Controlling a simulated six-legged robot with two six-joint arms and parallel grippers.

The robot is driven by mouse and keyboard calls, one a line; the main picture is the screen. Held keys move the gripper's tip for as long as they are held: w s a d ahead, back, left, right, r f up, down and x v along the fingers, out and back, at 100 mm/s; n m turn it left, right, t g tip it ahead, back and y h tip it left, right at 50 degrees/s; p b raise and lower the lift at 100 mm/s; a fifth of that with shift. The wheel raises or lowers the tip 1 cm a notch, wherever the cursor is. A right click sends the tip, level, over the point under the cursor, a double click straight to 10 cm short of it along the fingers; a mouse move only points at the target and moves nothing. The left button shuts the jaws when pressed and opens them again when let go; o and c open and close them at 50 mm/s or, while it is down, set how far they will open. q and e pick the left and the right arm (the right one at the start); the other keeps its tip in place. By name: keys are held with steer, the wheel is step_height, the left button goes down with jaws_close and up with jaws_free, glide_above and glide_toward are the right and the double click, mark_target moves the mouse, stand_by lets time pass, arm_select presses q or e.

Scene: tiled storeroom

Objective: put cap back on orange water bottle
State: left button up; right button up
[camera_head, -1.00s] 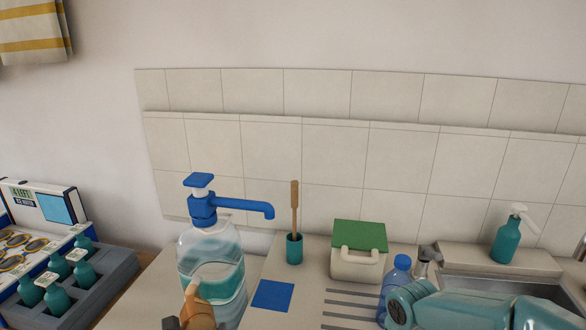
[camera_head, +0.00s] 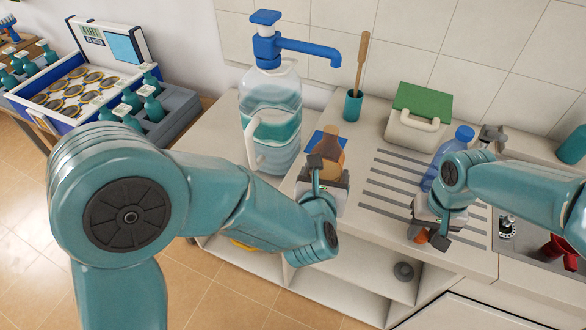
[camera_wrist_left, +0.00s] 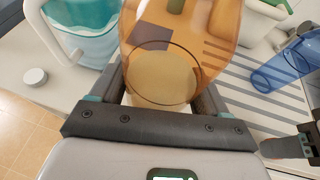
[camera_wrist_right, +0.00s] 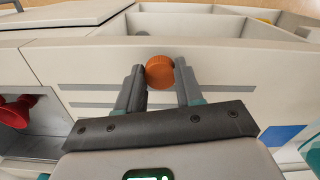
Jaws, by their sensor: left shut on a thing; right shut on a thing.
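The orange bottle (camera_head: 331,147) is translucent and stands roughly upright near the counter's front edge. My left gripper (camera_head: 325,172) is shut on it. In the left wrist view the bottle (camera_wrist_left: 165,50) fills the space between the fingers; I cannot tell whether its base touches the counter. The orange cap (camera_head: 420,237) is in my right gripper (camera_head: 430,228), to the right of the bottle and apart from it. In the right wrist view the round, ridged cap (camera_wrist_right: 159,72) sits between the fingertips, over the counter's front edge.
A blue bottle (camera_head: 462,136) stands behind my right gripper. The sink holds a red item (camera_head: 560,250).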

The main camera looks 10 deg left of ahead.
arm_select(q)
steer(key=d, duration=0.2)
steer(key=d+r, duration=0.1)
steer(key=shift+s+d, duration=0.25)
steer(key=shift+s, duration=0.1)
steer(key=w+a+f+y, duration=0.1)
steer(key=a, duration=0.3)
steer(key=w+a+f+n, duration=0.1)
steer(key=a, duration=0.3)
steer(key=w+a+n+y, duration=0.1)
steer(key=a, duration=0.3)
steer(key=shift+w+a+f+y, duration=0.1)
steer(key=shift+w+f+y, duration=0.2)
steer(key=shift+f, duration=0.1)
steer(key=a+f+m+h, duration=0.2)
steer(key=a, duration=0.5)
steer(key=shift+s+h, duration=0.15)
steer(key=shift+h, duration=0.15)
steer(key=shift+s+a, duration=0.1)
